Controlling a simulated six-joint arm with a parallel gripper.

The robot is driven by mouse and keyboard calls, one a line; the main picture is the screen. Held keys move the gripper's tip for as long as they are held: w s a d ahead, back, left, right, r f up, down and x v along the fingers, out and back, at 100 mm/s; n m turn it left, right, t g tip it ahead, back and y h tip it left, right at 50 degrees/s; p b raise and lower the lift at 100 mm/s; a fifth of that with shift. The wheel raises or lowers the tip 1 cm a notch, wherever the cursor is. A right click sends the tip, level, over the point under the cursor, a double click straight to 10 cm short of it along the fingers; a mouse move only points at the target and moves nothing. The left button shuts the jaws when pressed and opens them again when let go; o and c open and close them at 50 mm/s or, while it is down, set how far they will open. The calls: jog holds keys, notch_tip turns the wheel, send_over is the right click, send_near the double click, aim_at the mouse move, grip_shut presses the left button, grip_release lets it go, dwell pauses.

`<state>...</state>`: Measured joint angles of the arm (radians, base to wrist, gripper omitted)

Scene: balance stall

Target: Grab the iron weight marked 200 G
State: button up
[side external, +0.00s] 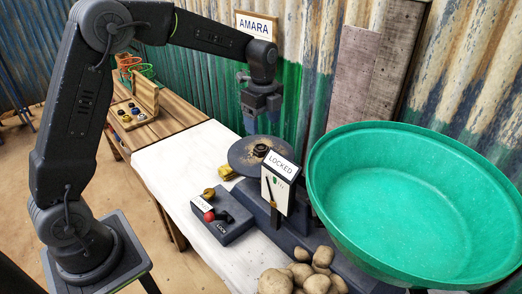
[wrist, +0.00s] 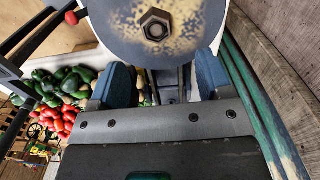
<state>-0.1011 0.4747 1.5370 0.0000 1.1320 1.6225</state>
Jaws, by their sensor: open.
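A dark hexagonal iron weight (side external: 260,150) sits on the round, worn metal pan (side external: 240,158) of the balance. It also shows near the top of the wrist view (wrist: 157,25), on the same pan (wrist: 190,40). I cannot read any 200 G mark on it. My gripper (side external: 263,120) points down above the pan and is apart from the weight. In the wrist view my gripper's two blue-grey fingers (wrist: 162,80) are spread with nothing held between them. A wooden box of several small weights (side external: 135,108) lies open on the bench at the left.
A large green basin (side external: 420,200) fills the right. A dark lock box (side external: 225,222) with a red knob, brass pieces and potatoes (side external: 300,275) lie in front. A corrugated wall stands close behind.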

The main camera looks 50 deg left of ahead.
aim_at(261, 147)
jog(key=shift+s+f, duration=0.15)
jog(key=shift+f, duration=1.85)
jog(key=shift+s+f, duration=0.1)
jog(key=shift+f, duration=1.85)
jog(key=c, duration=1.1)
jog(key=shift+r, duration=0.1)
